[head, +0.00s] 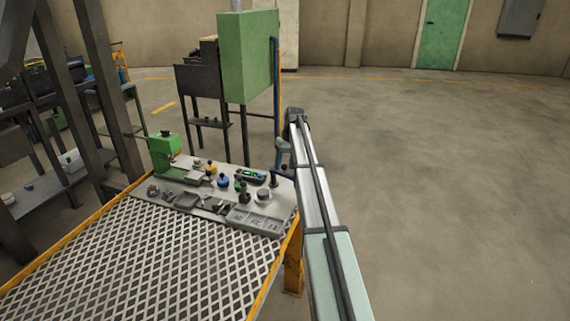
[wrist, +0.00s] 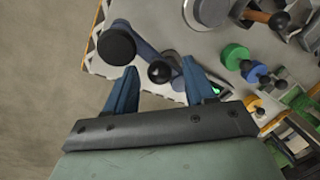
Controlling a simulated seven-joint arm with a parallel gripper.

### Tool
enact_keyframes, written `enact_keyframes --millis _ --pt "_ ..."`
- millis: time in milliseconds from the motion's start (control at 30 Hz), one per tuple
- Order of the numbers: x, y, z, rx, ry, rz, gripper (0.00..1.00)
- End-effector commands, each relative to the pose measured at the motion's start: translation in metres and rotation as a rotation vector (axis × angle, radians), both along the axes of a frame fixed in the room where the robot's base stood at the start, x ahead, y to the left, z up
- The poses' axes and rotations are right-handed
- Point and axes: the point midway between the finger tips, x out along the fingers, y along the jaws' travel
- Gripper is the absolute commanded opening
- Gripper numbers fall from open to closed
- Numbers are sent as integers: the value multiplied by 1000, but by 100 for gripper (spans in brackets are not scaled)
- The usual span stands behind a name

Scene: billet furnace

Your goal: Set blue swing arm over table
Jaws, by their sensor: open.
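The blue swing arm (wrist: 146,56) shows between my fingers in the wrist view, with a round black cap (wrist: 117,45) at one end and a black ball knob (wrist: 160,73) along it. It lies near the table's edge. In the head view the swing arm (head: 284,179) is small at the right end of the table (head: 225,172). My gripper (wrist: 159,68) is open, its two blue fingers on either side of the knob. I cannot tell if they touch it. In the head view my gripper is small and hard to make out above the table's right end.
The table holds a green machine (head: 164,144), a black device with a green display (head: 250,175), blue (head: 223,182) and other knobbed pieces, and a grey tray (head: 254,222). A green cabinet (head: 247,58) stands behind. Floor (head: 440,180) to the right is clear.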

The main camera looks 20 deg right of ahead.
Motion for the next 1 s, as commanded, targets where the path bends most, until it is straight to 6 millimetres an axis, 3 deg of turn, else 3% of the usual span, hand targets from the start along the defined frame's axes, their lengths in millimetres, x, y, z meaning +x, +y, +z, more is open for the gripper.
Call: enact_keyframes --millis 133,700,1000 --pt "0 0 0 0 0 0 53" --pt "0 0 1 0 0 0 0" --pt "0 0 1 1 -1 0 0"
